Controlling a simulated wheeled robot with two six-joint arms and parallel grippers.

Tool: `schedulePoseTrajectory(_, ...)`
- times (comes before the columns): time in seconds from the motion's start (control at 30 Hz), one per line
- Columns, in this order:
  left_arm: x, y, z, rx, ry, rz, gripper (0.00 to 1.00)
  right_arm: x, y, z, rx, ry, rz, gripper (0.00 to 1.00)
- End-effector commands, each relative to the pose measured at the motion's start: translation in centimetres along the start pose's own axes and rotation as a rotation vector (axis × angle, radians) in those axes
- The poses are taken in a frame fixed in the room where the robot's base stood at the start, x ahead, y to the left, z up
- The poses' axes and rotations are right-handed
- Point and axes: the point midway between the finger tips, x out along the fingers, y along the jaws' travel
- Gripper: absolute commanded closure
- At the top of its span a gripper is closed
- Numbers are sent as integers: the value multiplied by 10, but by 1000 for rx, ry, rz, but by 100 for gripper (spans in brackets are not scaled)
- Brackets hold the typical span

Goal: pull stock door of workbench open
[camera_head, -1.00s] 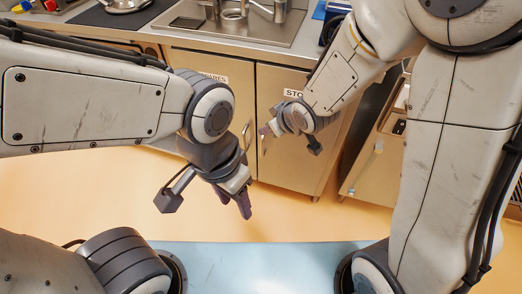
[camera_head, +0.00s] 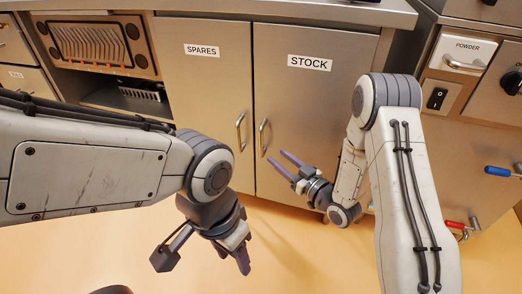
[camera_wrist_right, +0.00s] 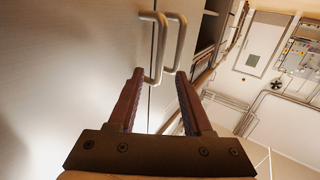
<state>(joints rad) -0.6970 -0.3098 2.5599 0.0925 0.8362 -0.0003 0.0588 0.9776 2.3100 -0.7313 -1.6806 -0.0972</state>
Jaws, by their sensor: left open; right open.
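The stock door (camera_head: 318,110) is a metal panel labelled STOCK in the head view. It is shut, beside the spares door (camera_head: 205,100). Its handle (camera_head: 264,137) is an upright bar near the seam. My right gripper (camera_head: 276,157) is open and empty, its dark fingers just below and right of that handle. In the right wrist view, two bar handles (camera_wrist_right: 157,45) (camera_wrist_right: 176,45) show ahead of the open fingers (camera_wrist_right: 154,75); contact cannot be told. My left gripper (camera_head: 232,250) is open and empty, low in front of the spares door.
The workbench top (camera_head: 300,10) runs above the doors. To the right are a powder drawer (camera_head: 461,55), a black switch (camera_head: 437,98), and blue-handled (camera_head: 503,171) and red-handled (camera_head: 457,225) levers. Orange floor (camera_head: 290,250) is clear below the doors.

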Motion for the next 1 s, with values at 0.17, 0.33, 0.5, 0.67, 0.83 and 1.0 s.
schedulePoseTrajectory(0.17, 13, -1, 1, 0, 0, 0, 50, 32, -2, 1, -5, 4, -5, 50)
schedulePoseTrajectory(0.33, 25, -2, 1, 0, 0, 0, 50, 64, -2, 1, -4, 4, -4, 50)
schedulePoseTrajectory(0.5, 32, -2, 2, 0, 0, 0, 50, 86, -1, 0, -2, 2, -3, 50)
schedulePoseTrajectory(0.67, 34, -2, 2, 0, 0, 0, 50, 95, -1, -1, -1, 0, -1, 50)
schedulePoseTrajectory(0.83, 34, -2, 2, 0, 0, 0, 50, 96, -1, -2, 0, 0, 0, 50)
schedulePoseTrajectory(1.0, 34, -2, 2, 0, 0, 0, 50, 96, -1, -2, 0, -1, 0, 81)
